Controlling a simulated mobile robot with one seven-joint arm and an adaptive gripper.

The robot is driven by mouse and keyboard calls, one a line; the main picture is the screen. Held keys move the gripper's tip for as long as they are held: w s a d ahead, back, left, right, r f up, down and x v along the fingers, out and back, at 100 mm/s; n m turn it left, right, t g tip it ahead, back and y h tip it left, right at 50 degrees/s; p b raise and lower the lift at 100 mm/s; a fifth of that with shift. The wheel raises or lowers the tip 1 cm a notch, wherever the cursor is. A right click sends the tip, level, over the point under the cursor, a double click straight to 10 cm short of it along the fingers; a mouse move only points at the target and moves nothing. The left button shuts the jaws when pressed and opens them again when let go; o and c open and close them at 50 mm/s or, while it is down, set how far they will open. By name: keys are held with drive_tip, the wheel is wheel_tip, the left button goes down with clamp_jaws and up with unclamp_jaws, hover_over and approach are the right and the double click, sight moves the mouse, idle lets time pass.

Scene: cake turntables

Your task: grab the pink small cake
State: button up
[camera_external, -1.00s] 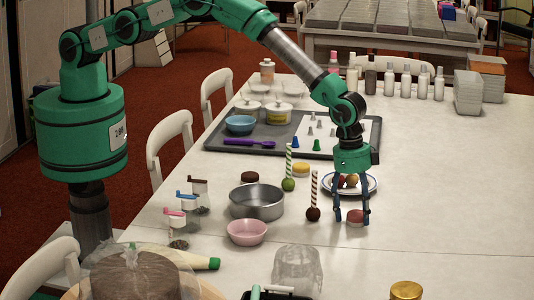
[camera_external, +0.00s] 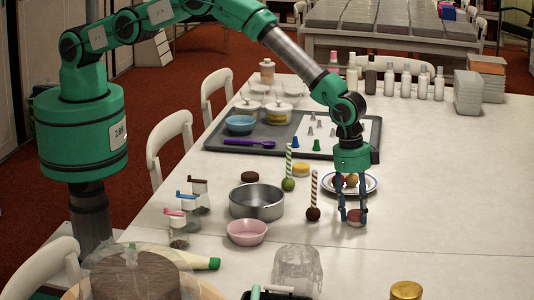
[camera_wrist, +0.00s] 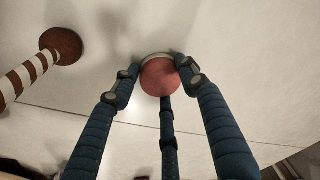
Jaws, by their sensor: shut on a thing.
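The pink small cake (camera_external: 356,216) is a low round piece with a pink top, on the white table to the right of the brown cake pop. It also shows in the wrist view (camera_wrist: 160,77), between the blue fingers. My gripper (camera_external: 353,216) points straight down over it, and its fingers are shut on the cake's sides. The wrist view also shows my gripper (camera_wrist: 160,80) with fingers left, right and below the cake. The cake appears to be at table height; I cannot tell whether it is lifted.
A brown cake pop with a striped stick (camera_external: 313,212) stands just left of my gripper. A plate with round treats (camera_external: 370,190) is close behind. A metal pan (camera_external: 257,203) and a pink bowl (camera_external: 247,232) are farther left.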

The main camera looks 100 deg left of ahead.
sight(356, 213)
wheel_tip(356, 213, up, 10)
drive_tip(key=p, duration=0.1)
idle(0.4)
